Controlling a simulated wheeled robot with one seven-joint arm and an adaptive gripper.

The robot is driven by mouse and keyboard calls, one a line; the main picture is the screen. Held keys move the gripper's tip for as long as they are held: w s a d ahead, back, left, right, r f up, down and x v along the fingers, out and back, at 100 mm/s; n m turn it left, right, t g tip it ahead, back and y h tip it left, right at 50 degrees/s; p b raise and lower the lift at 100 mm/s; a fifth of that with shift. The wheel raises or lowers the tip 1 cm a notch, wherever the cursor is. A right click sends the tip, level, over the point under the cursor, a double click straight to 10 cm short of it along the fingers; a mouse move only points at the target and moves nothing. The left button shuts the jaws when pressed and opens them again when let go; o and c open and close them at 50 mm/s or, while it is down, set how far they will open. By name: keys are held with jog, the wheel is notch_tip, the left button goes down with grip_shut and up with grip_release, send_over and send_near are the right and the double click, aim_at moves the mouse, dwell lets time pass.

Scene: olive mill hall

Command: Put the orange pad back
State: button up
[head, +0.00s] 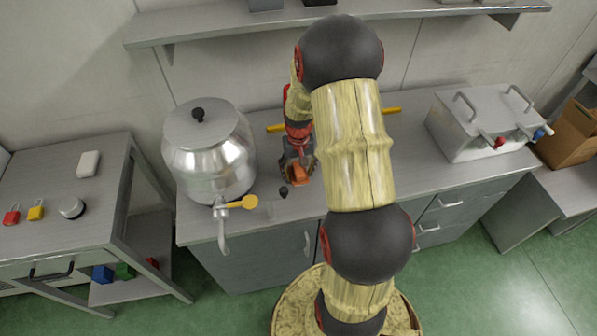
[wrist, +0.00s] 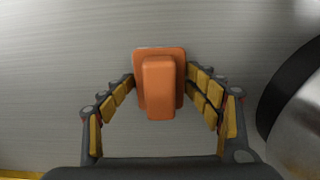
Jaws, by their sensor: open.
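The orange pad (wrist: 159,88) is a flat square plate with a raised block on top. In the wrist view it lies on the metal surface between the two fingers of my gripper (wrist: 160,77). The fingers are spread on either side, close to its edges; I cannot tell whether they touch it. In the head view my gripper (head: 298,168) points down over the steel counter (head: 400,170), and the pad (head: 299,175) shows between the fingers, partly hidden by them.
A large steel pot (head: 208,160) with a tap and orange lever stands just left of my gripper. A small dark object (head: 284,191) is near the fingers. A yellow bar (head: 392,111) lies behind. A lidded steel box (head: 480,125) stands right; the counter between is clear.

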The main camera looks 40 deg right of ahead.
aim_at(298, 168)
jog(key=shift+r, duration=0.1)
notch_tip(298, 168, up, 12)
jog(key=r+p, duration=0.1)
jog(key=p, duration=0.2)
jog(key=a+r+n+t, duration=0.1)
jog(key=a+r+n, duration=0.1)
jog(key=a+r, duration=0.65)
jog(key=s+a+r+n+t, duration=0.2)
jog(key=s+a+r, duration=0.4)
jog(key=a, duration=0.3)
jog(key=s+a+r+n+t, duration=0.2)
jog(key=s+a+r, duration=0.5)
jog(key=s+a, duration=0.1)
jog(key=shift+s+a+t, duration=0.2)
jog(key=shift+a+t, duration=0.1)
jog(key=shift+a, duration=0.4)
